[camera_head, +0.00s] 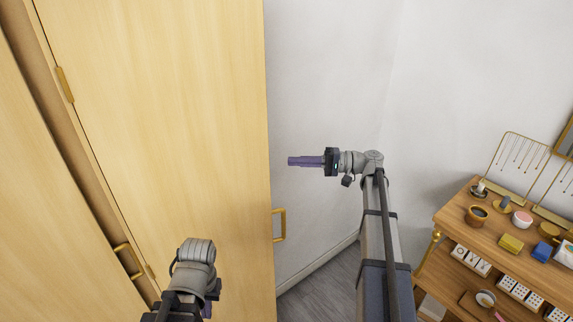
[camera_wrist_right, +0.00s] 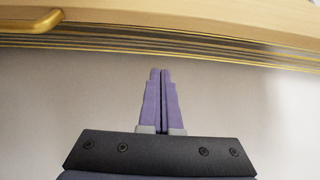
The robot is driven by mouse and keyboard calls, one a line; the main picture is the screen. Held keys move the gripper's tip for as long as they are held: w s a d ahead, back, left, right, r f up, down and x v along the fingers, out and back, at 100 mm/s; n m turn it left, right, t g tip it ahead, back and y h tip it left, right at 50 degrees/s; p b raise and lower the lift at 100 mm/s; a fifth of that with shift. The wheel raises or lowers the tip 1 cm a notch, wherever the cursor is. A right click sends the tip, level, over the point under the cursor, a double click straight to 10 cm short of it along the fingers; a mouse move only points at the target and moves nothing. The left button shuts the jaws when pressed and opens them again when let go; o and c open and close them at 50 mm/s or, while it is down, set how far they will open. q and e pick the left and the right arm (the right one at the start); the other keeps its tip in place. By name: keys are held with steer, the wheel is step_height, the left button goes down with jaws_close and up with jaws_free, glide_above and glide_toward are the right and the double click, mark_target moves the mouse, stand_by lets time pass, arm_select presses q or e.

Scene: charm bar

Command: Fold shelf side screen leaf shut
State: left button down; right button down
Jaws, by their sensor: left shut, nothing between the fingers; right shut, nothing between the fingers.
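The screen leaf (camera_head: 165,120) is a tall pale wooden panel filling the left-middle of the head view. A gold handle (camera_head: 280,225) sits by its right edge. A gold hinge (camera_head: 65,85) shows at its left edge. My right gripper (camera_head: 291,161) is shut and empty, pointing left just right of the leaf's edge, above the handle in the picture. In the right wrist view the shut fingers (camera_wrist_right: 160,73) point at the leaf's edge (camera_wrist_right: 200,32), with a gap apparent; the handle (camera_wrist_right: 30,22) is at upper left. My left gripper (camera_head: 207,310) is low in front of the leaf, mostly hidden by its wrist.
Another wooden panel (camera_head: 50,210) with a gold handle (camera_head: 128,260) stands at the far left. A wooden shelf unit (camera_head: 450,215) with jewellery stands, small pots and boxes is at right. White wall (camera_head: 330,60) and grey floor (camera_head: 320,290) lie between.

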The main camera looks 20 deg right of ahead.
steer(key=s+a, duration=0.1)
steer(key=a, duration=0.7)
steer(key=shift+a, duration=0.2)
steer(key=shift+s, duration=0.2)
